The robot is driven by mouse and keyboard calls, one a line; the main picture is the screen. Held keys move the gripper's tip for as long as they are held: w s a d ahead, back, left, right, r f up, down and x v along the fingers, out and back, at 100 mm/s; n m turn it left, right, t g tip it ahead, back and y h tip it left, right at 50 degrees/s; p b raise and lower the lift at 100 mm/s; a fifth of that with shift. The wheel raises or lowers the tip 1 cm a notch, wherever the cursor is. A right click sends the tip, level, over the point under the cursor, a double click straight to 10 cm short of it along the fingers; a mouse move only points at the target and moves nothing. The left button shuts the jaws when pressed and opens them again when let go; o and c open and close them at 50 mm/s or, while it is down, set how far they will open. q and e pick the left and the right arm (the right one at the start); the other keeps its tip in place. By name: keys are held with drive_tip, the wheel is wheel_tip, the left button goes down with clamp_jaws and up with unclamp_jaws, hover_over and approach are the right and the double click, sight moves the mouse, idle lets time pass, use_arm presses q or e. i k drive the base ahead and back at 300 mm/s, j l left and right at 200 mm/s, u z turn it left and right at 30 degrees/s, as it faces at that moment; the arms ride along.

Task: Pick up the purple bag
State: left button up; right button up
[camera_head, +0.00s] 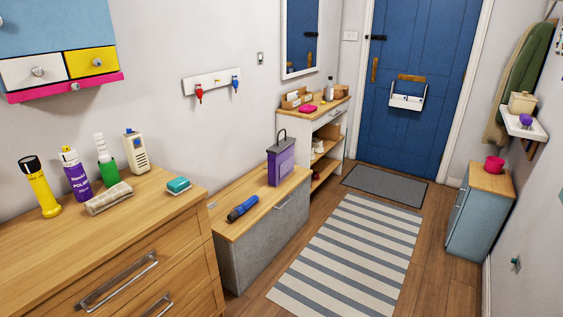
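A purple bag (280,168) with a grey top and a dark upright handle stands on the far end of a low bench (236,222) with a wooden top. It stands upright against the white wall side. A blue cylindrical object (243,208), perhaps a flashlight or folded umbrella, lies on the same bench top, nearer to me and apart from the bag. Neither of my grippers is in view.
A wooden drawer chest (120,240) with several bottles is at the near left. A white shelf unit (330,135) stands beyond the bench. A blue cabinet (478,215) is at the right. A striped rug (350,255) covers the open floor between, leading to a blue door (425,70).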

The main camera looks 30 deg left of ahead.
sight(280, 156)
drive_tip(key=i+u, duration=0.2)
drive_tip(key=i, duration=2.2)
drive_tip(key=i+l+u, duration=0.15)
drive_tip(key=i, duration=0.45)
drive_tip(key=i+l+u, duration=0.15)
drive_tip(key=i, duration=0.5)
drive_tip(key=i+l+u, duration=0.1)
drive_tip(key=i+u, duration=0.3)
drive_tip(key=i+l+u, duration=0.15)
drive_tip(key=u, duration=0.3)
drive_tip(key=i+l+u, duration=0.25)
drive_tip(key=u, duration=0.15)
drive_tip(key=i+l+u, duration=0.2)
drive_tip(key=l+u, duration=0.25)
drive_tip(key=i+l+u, duration=0.1)
drive_tip(key=l+u, duration=0.3)
drive_tip(key=i+l+u, duration=0.1)
drive_tip(key=l+u, duration=0.8)
drive_tip(key=l, duration=0.25)
